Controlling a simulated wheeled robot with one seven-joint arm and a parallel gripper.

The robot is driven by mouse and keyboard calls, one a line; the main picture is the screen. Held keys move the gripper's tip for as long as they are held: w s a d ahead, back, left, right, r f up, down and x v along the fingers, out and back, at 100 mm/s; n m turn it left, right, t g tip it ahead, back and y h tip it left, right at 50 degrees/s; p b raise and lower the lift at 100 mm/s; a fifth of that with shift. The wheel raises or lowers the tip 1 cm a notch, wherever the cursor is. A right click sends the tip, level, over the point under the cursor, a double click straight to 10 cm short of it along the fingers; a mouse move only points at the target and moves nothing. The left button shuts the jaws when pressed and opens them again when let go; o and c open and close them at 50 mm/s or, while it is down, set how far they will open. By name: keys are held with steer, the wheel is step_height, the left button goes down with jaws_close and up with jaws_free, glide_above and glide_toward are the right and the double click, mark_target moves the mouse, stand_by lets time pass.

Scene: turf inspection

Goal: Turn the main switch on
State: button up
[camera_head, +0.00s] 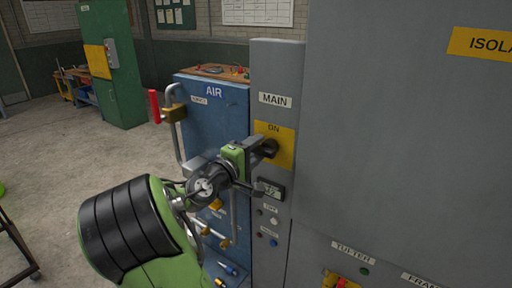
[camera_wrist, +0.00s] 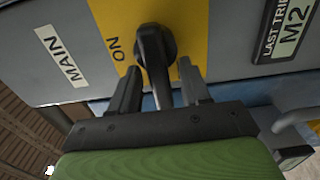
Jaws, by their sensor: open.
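The main switch is a black rotary handle (camera_head: 270,147) on a yellow plate (camera_head: 287,141) below the MAIN label (camera_head: 275,100). ON is printed above the knob. In the wrist view the handle (camera_wrist: 154,56) runs from its round hub toward my palm, at right angles to the direction of the ON mark, so it lies roughly sideways. My gripper (camera_head: 259,152) is at the switch, coming from the left. In the wrist view my gripper (camera_wrist: 160,76) is open, with one finger on each side of the handle. Small gaps show beside it; contact is not clear.
Below the switch are a small dark display (camera_head: 271,189) and several small buttons and lamps. A blue AIR cabinet (camera_head: 230,120) with a red-handled lever (camera_head: 155,106) and brass padlock (camera_head: 174,113) stands left behind my arm. A large grey cabinet (camera_head: 400,150) fills the right.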

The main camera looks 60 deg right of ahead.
steer(key=shift+d, duration=0.35)
steer(key=shift+a, duration=0.15)
steer(key=shift+c, duration=0.5)
jaws_close()
